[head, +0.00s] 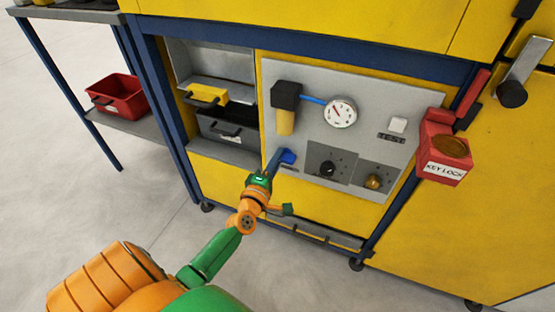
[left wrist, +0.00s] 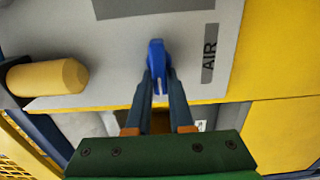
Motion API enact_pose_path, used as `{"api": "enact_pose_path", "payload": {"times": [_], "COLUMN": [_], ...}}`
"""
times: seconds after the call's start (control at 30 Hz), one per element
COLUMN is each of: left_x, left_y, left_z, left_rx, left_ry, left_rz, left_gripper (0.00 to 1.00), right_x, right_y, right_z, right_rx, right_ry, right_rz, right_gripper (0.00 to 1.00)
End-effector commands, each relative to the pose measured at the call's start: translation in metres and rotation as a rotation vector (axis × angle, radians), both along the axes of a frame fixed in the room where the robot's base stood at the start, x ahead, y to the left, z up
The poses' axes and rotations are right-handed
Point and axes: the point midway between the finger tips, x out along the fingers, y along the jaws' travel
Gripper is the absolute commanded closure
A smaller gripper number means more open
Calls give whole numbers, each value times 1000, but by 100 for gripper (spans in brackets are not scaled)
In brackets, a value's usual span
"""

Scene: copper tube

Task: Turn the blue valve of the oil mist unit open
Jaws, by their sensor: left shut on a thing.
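The blue valve (head: 288,157) sticks out from the lower left of the grey panel (head: 350,92). In the left wrist view the valve handle (left wrist: 156,53) stands between the fingertips, below a dark strip and beside an "AIR" label (left wrist: 209,54). My left gripper (head: 279,159) is shut on the valve handle; its fingers also show in the left wrist view (left wrist: 158,77). The fingers hide the lower part of the handle. The oil mist unit, a black-topped yellow cylinder (head: 285,121), hangs above the valve and also shows in the left wrist view (left wrist: 48,77). My right gripper is out of view.
A round gauge (head: 341,112), a black knob (head: 327,168) and a brass knob (head: 374,181) sit on the panel right of the valve. A red key lock box (head: 445,168) juts out further right. Open shelves with drawers (head: 227,129) lie left of the panel.

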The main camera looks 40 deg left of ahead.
Motion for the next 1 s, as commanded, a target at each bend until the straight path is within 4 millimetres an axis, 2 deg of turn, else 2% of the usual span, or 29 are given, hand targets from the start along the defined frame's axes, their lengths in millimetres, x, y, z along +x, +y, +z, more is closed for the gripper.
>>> {"api": "enact_pose_path", "payload": {"times": [0.43, 0.47, 0.5, 0.57, 0.87, 1.0], "left_x": [0, 0, 0, 0, -2, -28], "left_y": [0, 0, 0, 0, -1, -7], "left_z": [0, 0, 0, 0, 0, 1], "left_rx": [-11, -11, -11, -10, -9, -8], "left_ry": [-3, -3, -3, -2, -1, 2], "left_rz": [0, 0, 0, 0, 0, -1], "left_gripper": [100, 75, 64, 50, 50, 50], "right_x": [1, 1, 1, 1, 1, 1], "right_y": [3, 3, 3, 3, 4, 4], "right_z": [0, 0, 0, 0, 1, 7], "right_rx": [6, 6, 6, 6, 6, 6], "right_ry": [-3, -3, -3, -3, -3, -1], "right_rz": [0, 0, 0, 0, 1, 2], "right_gripper": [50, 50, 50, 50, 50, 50]}}
